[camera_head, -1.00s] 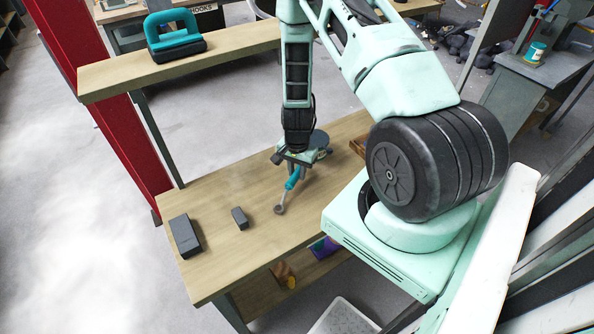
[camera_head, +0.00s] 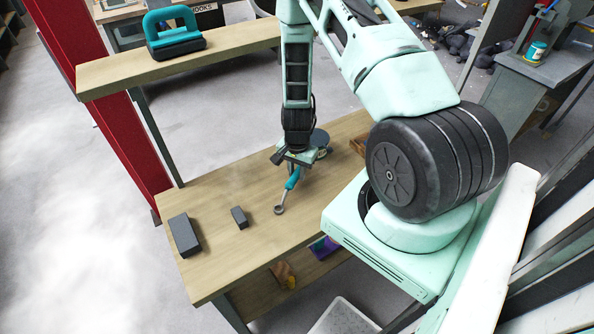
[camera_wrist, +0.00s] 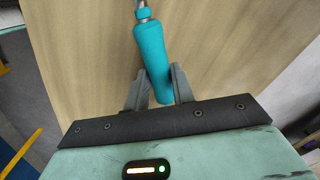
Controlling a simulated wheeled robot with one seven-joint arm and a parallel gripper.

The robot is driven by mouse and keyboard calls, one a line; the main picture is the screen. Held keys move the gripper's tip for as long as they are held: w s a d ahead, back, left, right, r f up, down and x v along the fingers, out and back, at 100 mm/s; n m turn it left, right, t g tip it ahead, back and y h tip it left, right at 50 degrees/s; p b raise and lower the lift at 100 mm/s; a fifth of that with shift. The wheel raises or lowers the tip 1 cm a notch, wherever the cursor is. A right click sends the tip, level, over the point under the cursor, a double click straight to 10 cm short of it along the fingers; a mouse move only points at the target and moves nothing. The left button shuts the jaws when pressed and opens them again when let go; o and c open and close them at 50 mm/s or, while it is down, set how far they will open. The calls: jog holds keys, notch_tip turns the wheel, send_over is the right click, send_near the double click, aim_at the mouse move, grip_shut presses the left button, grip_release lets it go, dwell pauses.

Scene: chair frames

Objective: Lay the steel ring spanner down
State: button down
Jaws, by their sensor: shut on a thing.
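The steel ring spanner has a teal handle and a grey ring end (camera_head: 279,209). In the head view it slants down and left from my gripper (camera_head: 291,168), over the wooden bench top (camera_head: 220,255). In the wrist view my gripper (camera_wrist: 158,88) is shut on the teal handle (camera_wrist: 153,48), with one finger on each side. The steel shank (camera_wrist: 143,12) runs out of the top of that view, so the ring is hidden there. I cannot tell whether the ring touches the bench.
A larger dark block (camera_head: 184,236) and a smaller dark block (camera_head: 240,217) stand on the bench to the left. A teal-handled tool (camera_head: 173,33) sits on the raised shelf (camera_head: 110,78). A brown tray (camera_head: 358,145) lies right of my gripper. Bare wood surrounds the small block.

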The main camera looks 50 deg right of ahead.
jog(key=shift+f, duration=0.15)
jog(key=c, duration=0.8)
grip_release()
jog(key=shift+o, duration=0.2)
jog(key=shift+r, duration=0.2)
jog(key=shift+r+p, duration=0.9)
jog(key=shift+r, duration=0.45)
jog(key=shift+r+p, duration=2.1)
jog(key=shift+r, duration=0.9)
